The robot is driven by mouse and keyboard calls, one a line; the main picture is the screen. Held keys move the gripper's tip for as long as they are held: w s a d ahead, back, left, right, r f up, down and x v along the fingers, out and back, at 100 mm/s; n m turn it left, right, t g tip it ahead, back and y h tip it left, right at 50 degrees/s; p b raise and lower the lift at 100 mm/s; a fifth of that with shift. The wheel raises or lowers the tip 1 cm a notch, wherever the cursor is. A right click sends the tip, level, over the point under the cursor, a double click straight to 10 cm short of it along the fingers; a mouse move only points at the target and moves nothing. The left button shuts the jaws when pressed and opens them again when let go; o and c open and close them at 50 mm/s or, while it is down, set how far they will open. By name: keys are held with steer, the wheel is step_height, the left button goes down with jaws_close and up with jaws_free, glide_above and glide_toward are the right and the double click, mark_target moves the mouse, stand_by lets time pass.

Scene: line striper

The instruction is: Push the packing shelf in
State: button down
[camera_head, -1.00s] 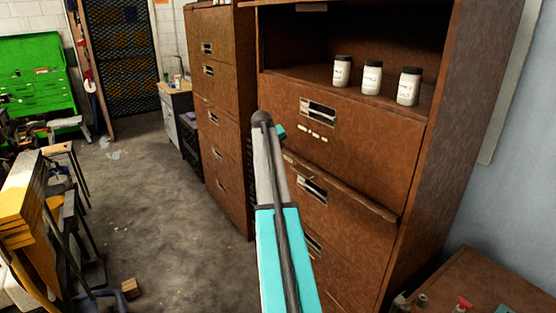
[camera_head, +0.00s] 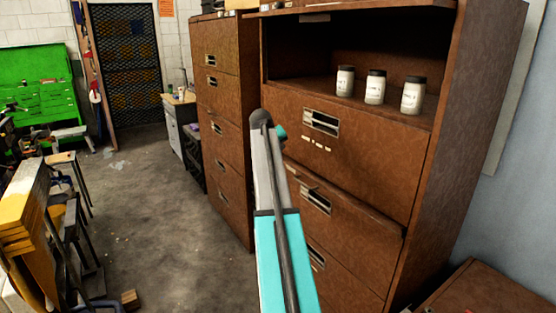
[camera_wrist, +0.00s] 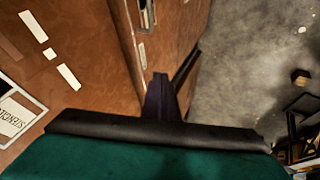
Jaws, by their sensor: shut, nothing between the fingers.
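The tall brown cabinet (camera_head: 470,140) fills the right of the head view. Its open compartment holds three white jars with dark lids (camera_head: 375,88). Below are drawer fronts with metal handles; the upper one (camera_head: 375,155) has pale tape strips. The front under it (camera_head: 350,225) has a ledge along its top edge that seems to stand out a little. I cannot tell which part is called the packing shelf. My gripper (camera_wrist: 160,78) is shut and empty in the wrist view, over the cabinet's brown front; contact cannot be told. In the head view my arm mostly hides it.
A second brown cabinet (camera_head: 222,125) stands left of the first. A low brown top (camera_head: 495,292) is at the lower right. Yellow-topped stands (camera_head: 28,205) are at the left, with a wooden block (camera_head: 130,299) on the floor. The grey floor (camera_head: 150,210) between is mostly open.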

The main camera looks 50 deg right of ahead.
steer(key=a+f+n+g+y, duration=0.1)
steer(key=a+f+y, duration=0.1)
steer(key=a+f, duration=1.3)
steer(key=a+f+n+g+y, duration=0.1)
steer(key=a+f+y, duration=0.1)
steer(key=a+f, duration=1.25)
steer(key=s+a+f+g+y, duration=0.1)
steer(key=s+a+f, duration=0.25)
steer(key=f, duration=0.35)
steer(key=s+a+f, duration=0.2)
steer(key=a+f, duration=0.2)
steer(key=f, duration=0.3)
steer(key=s+a+f+n+g+y, duration=0.1)
steer(key=s+a+f+g, duration=0.2)
steer(key=s+a+f, duration=1.1)
steer(key=s+a+f+g, duration=0.1)
steer(key=s+a, duration=0.2)
steer(key=s, duration=0.4)
steer(key=s+a+f+g, duration=0.1)
steer(key=s+a+f, duration=0.1)
steer(key=s+a, duration=0.2)
steer(key=s+a+f+n+g, duration=0.1)
steer(key=s+a, duration=0.3)
steer(key=s, duration=0.6)
steer(key=shift+s+a+f+y, duration=0.15)
steer(key=shift+s+a+y, duration=0.05)
steer(key=shift+y, duration=0.2)
